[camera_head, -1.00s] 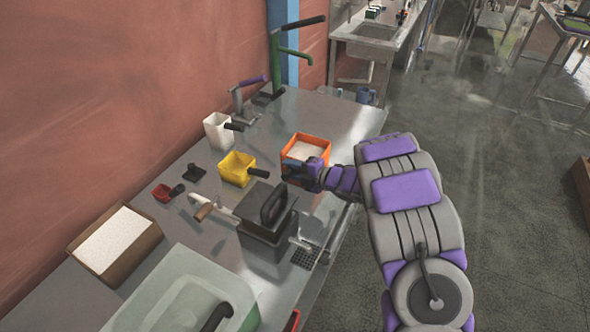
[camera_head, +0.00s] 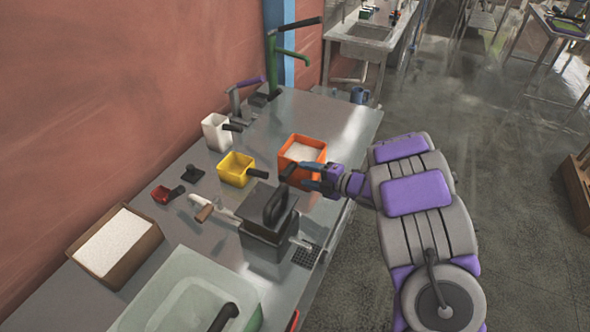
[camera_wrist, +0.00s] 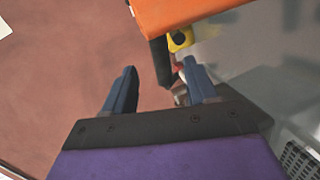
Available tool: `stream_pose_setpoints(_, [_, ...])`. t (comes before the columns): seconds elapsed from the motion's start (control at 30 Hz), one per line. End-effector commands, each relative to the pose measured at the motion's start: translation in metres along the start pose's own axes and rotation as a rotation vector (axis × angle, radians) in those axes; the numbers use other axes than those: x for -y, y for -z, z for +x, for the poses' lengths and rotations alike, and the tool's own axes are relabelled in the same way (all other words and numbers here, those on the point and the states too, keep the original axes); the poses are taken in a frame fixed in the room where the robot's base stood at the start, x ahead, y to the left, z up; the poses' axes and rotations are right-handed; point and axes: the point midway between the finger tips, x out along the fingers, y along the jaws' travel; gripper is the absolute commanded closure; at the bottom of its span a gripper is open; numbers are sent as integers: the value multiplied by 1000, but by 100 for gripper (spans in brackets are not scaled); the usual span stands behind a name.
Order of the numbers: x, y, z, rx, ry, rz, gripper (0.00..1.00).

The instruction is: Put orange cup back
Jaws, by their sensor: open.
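The orange cup (camera_head: 301,152) is square, holds white powder and stands on the steel table near its right edge. Its dark handle (camera_head: 286,168) points toward the near side. My gripper (camera_head: 300,178) is open at the near right side of the cup, close to the handle. In the wrist view the cup (camera_wrist: 180,14) fills the top, and its handle (camera_wrist: 160,62) hangs between the two spread fingers of my gripper (camera_wrist: 160,90), nearer the right finger. I cannot tell whether a finger touches the handle.
A yellow cup (camera_head: 232,170) and a white cup (camera_head: 214,132) stand left of the orange one. A dark box with a handle (camera_head: 268,228) stands close in front of my gripper. A powder tray (camera_head: 140,262) and a clear bin (camera_head: 165,300) are nearer. The table beyond the orange cup is clear.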

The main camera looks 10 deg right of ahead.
Motion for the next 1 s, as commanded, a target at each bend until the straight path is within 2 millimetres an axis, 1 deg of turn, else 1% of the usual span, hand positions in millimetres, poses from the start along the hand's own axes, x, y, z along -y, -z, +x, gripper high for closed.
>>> stream_pose_setpoints(0.03, [-1, -3, -14, 6, 1, 1, 43])
stream_pose_setpoints(0.1, [-1, -4, -26, 4, -1, 1, 43])
stream_pose_setpoints(0.2, [-1, -4, -38, 3, -2, -1, 43])
stream_pose_setpoints(0.37, [-1, 0, -46, 2, 3, -4, 43])
stream_pose_setpoints(0.5, [-1, 3, -46, 2, 6, -6, 43])
stream_pose_setpoints(0.57, [-2, 2, -46, 11, 11, -6, 43])
stream_pose_setpoints(0.67, [-7, -11, -49, 64, 35, -5, 43])
stream_pose_setpoints(0.77, [-18, -35, -58, 185, 87, 4, 43])
stream_pose_setpoints(0.87, [-34, -62, -73, 351, 140, 34, 43])
stream_pose_setpoints(0.9, [-43, -72, -82, 424, 154, 51, 43])
stream_pose_setpoints(1.0, [-62, -90, -105, 597, 181, 109, 43])
